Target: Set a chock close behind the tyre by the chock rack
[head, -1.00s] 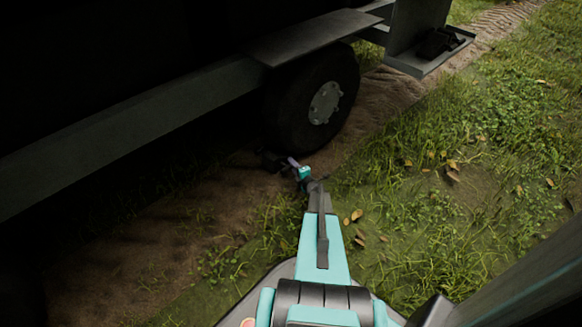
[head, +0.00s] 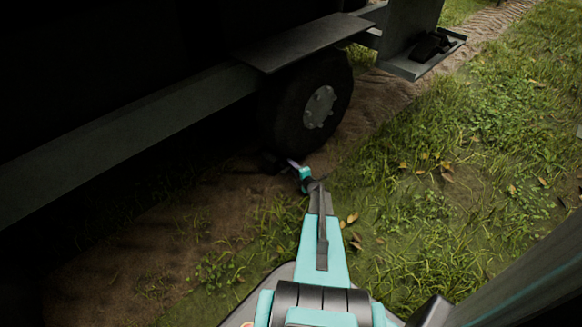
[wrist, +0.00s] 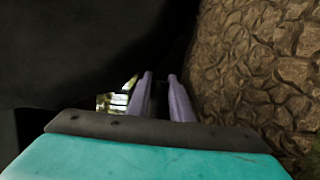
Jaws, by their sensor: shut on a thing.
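The dark tyre (head: 312,105) with a grey hub stands on the dirt track under the vehicle in the head view. My gripper (head: 291,163) is low by the tyre's lower left side, its pale purple fingers shut on a dark chock (head: 269,161). The chock is close to the foot of the tyre; shadow hides whether they touch. In the wrist view the fingers (wrist: 163,97) reach into a dark area, where the chock and tyre cannot be told apart. The chock rack (head: 408,68) hangs at the vehicle's end, holding another dark chock (head: 432,46).
The vehicle's long side rail (head: 130,128) and a flat mudguard (head: 305,42) overhang the area left of and above the tyre. Brown ground (wrist: 255,65) fills the right of the wrist view. Grass (head: 470,200) to the right is open.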

